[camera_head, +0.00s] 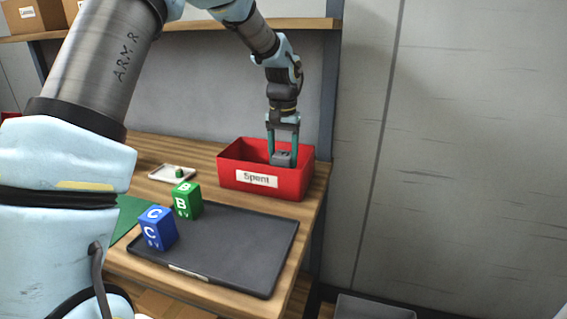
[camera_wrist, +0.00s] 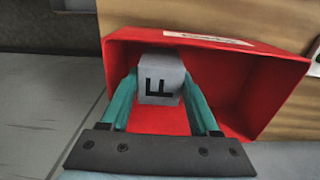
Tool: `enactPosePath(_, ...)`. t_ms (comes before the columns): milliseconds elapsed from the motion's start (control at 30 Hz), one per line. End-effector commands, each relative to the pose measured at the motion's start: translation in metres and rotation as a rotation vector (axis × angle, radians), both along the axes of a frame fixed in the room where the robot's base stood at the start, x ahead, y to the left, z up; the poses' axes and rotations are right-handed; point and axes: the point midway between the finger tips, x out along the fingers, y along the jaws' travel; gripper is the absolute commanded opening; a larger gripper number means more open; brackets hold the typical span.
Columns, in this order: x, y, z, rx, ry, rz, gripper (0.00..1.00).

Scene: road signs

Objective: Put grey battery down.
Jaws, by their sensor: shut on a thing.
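The grey battery (camera_wrist: 160,80) is a block with a black letter F on its face. My gripper (camera_head: 284,156) is shut on it, with one teal finger on each side. In the head view the battery (camera_head: 282,159) is inside the opening of the red bin (camera_head: 228,172) labelled "Spent", partly hidden by the front wall. In the wrist view the red walls of the bin (camera_wrist: 255,95) surround the battery. I cannot tell whether the battery touches the bin floor.
A dark tray (camera_head: 240,245) lies in front of the bin. A green B block (camera_head: 187,201) and a blue C block (camera_head: 158,229) stand at its left. A small white dish (camera_head: 160,174) with a green piece sits left of the bin on the wooden table (camera_head: 145,150).

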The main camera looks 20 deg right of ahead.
Motion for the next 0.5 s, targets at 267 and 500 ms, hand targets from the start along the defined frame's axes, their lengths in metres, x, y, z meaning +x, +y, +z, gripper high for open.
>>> enactPosePath(267, 0.003, -0.003, -0.025, -0.001, 0.001, -0.001, 0.0)
enactPosePath(500, 0.003, -0.003, -0.028, -0.001, 0.0, -0.001, 0.0)
